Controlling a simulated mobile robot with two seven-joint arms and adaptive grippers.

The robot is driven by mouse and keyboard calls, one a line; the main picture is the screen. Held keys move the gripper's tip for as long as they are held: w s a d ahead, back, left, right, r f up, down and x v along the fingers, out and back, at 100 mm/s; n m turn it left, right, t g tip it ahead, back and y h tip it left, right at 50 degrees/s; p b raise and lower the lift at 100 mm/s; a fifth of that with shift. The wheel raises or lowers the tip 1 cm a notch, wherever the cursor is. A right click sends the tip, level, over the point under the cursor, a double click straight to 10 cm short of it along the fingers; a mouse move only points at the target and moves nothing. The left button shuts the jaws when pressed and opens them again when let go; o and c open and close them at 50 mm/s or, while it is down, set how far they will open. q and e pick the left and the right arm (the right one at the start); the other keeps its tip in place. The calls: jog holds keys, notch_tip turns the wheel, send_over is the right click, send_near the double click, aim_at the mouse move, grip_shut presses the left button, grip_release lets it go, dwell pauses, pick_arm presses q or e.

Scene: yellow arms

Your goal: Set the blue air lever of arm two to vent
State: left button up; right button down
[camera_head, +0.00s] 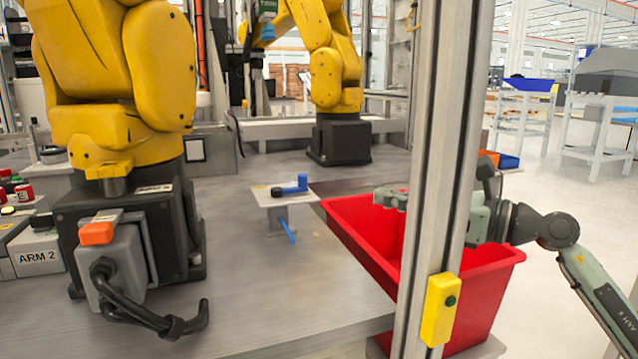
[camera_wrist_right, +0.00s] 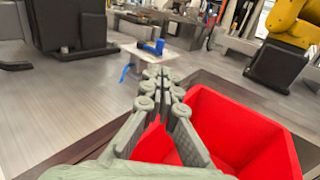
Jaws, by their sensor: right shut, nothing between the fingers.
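The blue air lever (camera_head: 290,187) sits on a small pale plate on a short stand, in the middle of the table. A blue tube hangs below the plate. The lever also shows in the right wrist view (camera_wrist_right: 153,47), beyond my fingertips. My right gripper (camera_head: 388,197) is over the red bin, to the right of the lever and apart from it. In the right wrist view its fingers (camera_wrist_right: 157,76) are together and hold nothing. A metal post hides part of this gripper in the head view. My left gripper is not in view.
A red bin (camera_head: 478,293) stands at the table's right edge behind the metal post (camera_head: 440,150). The yellow arm (camera_head: 110,90) stands on a black base at left, near the "ARM 2" label (camera_head: 37,257). Another yellow arm (camera_head: 335,75) stands behind. The table around the stand is mostly clear.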

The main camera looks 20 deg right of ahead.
aim_at(306, 180)
jog(key=p+x, duration=0.3)
jog(key=x, duration=1)
jog(key=shift+r, duration=0.15)
jog(key=shift+w+a, duration=0.3)
jog(key=shift+w, duration=0.05)
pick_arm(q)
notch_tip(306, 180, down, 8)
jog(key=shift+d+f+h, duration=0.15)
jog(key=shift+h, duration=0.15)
pick_arm(e)
jog(key=shift+f, duration=0.25)
